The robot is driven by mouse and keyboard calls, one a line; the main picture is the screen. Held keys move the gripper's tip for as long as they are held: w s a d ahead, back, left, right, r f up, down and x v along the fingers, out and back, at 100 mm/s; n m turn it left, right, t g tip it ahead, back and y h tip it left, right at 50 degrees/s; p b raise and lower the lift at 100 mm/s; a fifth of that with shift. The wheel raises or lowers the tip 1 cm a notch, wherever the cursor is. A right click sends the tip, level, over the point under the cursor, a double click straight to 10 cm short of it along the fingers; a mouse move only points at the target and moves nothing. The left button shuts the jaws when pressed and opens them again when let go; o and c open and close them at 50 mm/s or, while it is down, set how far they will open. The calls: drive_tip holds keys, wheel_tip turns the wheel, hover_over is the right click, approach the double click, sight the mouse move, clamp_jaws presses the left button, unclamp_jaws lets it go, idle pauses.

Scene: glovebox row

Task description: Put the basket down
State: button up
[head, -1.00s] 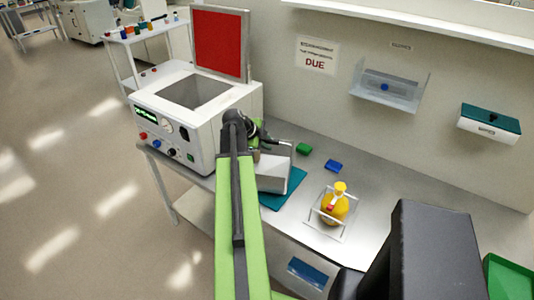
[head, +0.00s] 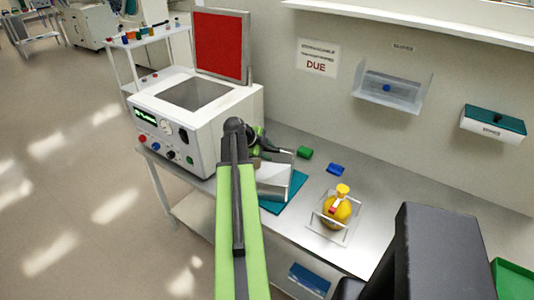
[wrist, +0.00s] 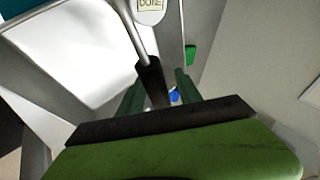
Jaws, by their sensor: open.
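The basket is a pale open box (head: 272,184) on the bench, at the teal mat (head: 284,198); in the head view its base overlaps the mat. In the wrist view the basket's bright white inside (wrist: 75,60) fills the upper left. Its thin metal handle with a dark grip (wrist: 150,82) rises between my fingers. A round tag reading "DONE" (wrist: 150,6) shows at the top. My gripper (wrist: 158,88) is open, with dark green fingers on both sides of the grip. My arm hides part of the basket in the head view (head: 262,150).
A white instrument (head: 190,115) with a raised red-faced lid stands left of the basket. A green block (head: 305,153), a blue block (head: 335,168) and a yellow flask in a clear stand (head: 338,207) are to the right. A wall holder (head: 390,92) hangs above.

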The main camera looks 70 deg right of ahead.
drive_tip(key=p+v, duration=0.9)
drive_tip(key=v, duration=0.3)
drive_tip(key=w+a+f+n+t+y, duration=0.1)
drive_tip(key=w+a+f+n+t, duration=0.1)
drive_tip(key=w+a+n, duration=0.85)
drive_tip(key=w+a+f+n+t+y, duration=0.2)
drive_tip(key=w+a+n, duration=0.4)
drive_tip(key=w+a, duration=0.8)
drive_tip(key=w+a+n+y, duration=0.2)
drive_tip(key=a+n, duration=0.7)
drive_tip(key=a, duration=1)
drive_tip(key=w+a+f+n+y, duration=0.1)
drive_tip(key=a+n+y, duration=0.1)
drive_tip(key=a+n, duration=0.8)
drive_tip(key=a, duration=0.8)
drive_tip(key=shift+w+a+f, duration=0.2)
drive_tip(key=shift+w+a, duration=0.15)
drive_tip(key=shift+a, duration=0.05)
